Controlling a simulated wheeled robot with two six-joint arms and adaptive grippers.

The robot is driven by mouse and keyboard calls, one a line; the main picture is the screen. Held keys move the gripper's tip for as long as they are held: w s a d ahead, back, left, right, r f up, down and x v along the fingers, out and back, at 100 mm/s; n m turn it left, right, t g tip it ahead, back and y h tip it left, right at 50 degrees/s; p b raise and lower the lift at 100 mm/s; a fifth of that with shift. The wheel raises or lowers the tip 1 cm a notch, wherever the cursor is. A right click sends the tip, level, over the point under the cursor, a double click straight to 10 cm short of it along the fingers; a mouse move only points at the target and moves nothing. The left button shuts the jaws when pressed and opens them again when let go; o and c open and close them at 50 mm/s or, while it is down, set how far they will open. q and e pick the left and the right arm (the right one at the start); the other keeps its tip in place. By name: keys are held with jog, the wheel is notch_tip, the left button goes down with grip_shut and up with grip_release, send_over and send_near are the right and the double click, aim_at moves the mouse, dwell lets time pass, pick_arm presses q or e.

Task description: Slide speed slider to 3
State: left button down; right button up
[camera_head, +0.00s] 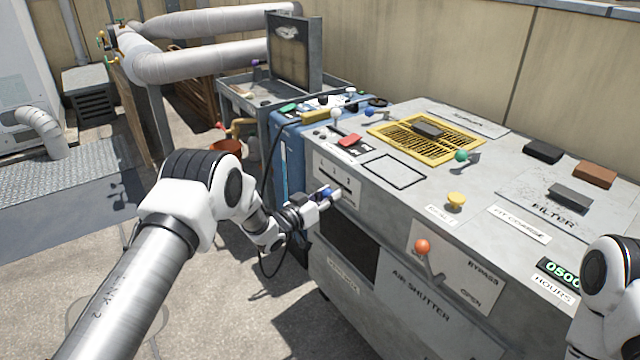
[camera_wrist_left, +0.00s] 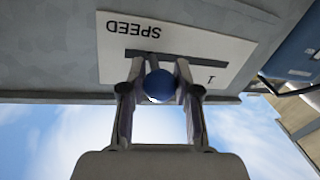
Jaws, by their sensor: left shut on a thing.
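The speed slider's blue knob (camera_head: 327,192) sticks out of a white panel (camera_head: 347,177) on the front of the grey cabinet. My left gripper (camera_head: 332,196) is shut on the knob. In the left wrist view the blue knob (camera_wrist_left: 160,84) sits between the two fingers (camera_wrist_left: 160,88). The dark slot (camera_wrist_left: 205,65) runs across the panel, with SPEED printed upside down and a 1 near the slot's right end. The knob is to the left of that 1; my fingers hide the other digits there. My right gripper is out of view; only part of that arm shows.
The cabinet top carries a yellow grille (camera_head: 425,138), a red switch (camera_head: 349,141), a green-knobbed lever (camera_head: 461,156) and a yellow button (camera_head: 456,200). An orange-knobbed bypass lever (camera_head: 423,247) stands on the front, right of the slider. A blue box (camera_head: 287,160) stands beside the cabinet.

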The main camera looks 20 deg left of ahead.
pick_arm(q)
jog(key=shift+s+d+r, duration=0.15)
jog(key=shift+s+d, duration=0.35)
jog(key=shift+d, duration=0.2)
jog(key=shift+s+d+f, duration=0.15)
jog(key=shift+f, duration=0.15)
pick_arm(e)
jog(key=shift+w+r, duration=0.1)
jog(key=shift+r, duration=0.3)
pick_arm(q)
jog(key=c, duration=0.8)
grip_release()
jog(key=shift+d+r, duration=0.15)
jog(key=shift+s, duration=0.1)
jog(key=v, duration=1.2)
